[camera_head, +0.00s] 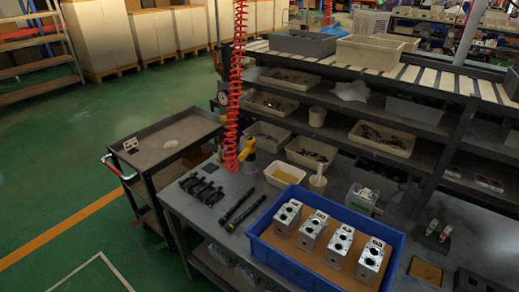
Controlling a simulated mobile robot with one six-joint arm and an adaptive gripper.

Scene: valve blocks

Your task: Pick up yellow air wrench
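The yellow air wrench (249,150) is at the back left of the grey workbench (217,213). It is small in the view and partly hidden by the lower loops of a red coiled hose (236,90) that hangs from above. I cannot tell whether it rests on the bench or hangs just above it. My gripper is not in view.
A blue tray (262,253) with several metal valve blocks stands at the front of the bench. Black parts (200,188) and two dark rods (243,211) lie left of it. White bins (285,174) sit right of the wrench. A cart (150,152) stands left.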

